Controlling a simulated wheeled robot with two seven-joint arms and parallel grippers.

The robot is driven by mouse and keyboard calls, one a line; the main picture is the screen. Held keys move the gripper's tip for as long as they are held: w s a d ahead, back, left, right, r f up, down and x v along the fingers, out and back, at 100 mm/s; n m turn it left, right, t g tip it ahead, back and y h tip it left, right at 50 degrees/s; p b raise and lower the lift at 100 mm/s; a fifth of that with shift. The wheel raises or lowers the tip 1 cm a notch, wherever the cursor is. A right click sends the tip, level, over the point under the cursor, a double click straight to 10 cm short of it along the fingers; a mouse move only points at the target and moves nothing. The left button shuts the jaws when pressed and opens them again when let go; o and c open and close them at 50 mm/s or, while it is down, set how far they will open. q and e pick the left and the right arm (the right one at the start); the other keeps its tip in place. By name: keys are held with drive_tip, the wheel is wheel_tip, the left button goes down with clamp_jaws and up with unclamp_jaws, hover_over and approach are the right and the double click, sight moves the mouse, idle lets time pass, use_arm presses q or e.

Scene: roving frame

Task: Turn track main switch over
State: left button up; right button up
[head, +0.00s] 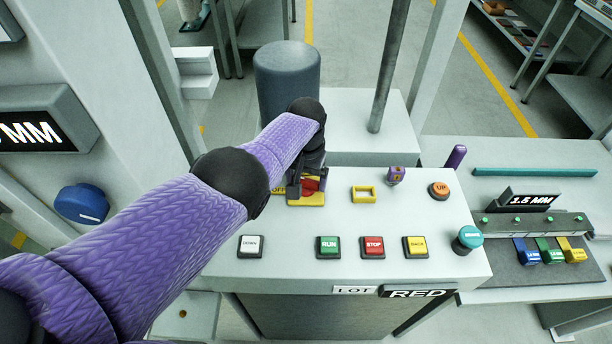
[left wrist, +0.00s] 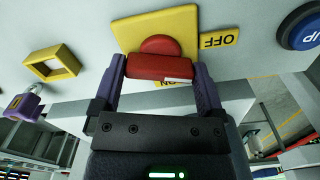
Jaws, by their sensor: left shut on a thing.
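The main switch is a red rotary handle (head: 310,186) on a yellow square plate (head: 306,200) on the grey console top. In the left wrist view the red handle (left wrist: 160,67) lies across the picture in front of its yellow plate (left wrist: 130,38). An OFF label (left wrist: 218,40) is to its right, and an ON label (left wrist: 166,84) is partly hidden below it. My left gripper (head: 305,186) is shut on the handle, with one finger at each end of the bar. In the head view my gripper hides part of the switch. My right gripper is not in view.
Beside the switch are an empty yellow frame (head: 363,194) and a small purple padlock-like piece (head: 396,174). RUN (head: 328,247), STOP (head: 373,247) and other buttons line the console front. A dark grey cylinder (head: 286,85) and a grey post (head: 389,65) stand behind.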

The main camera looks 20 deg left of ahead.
sight(306, 179)
use_arm(q)
drive_tip(key=shift+r+n, duration=0.1)
drive_tip(key=shift+n, duration=1.7)
drive_tip(key=shift+w, duration=0.1)
drive_tip(key=o, duration=0.9)
wheel_tip(306, 179, up, 10)
drive_tip(key=p, duration=0.8)
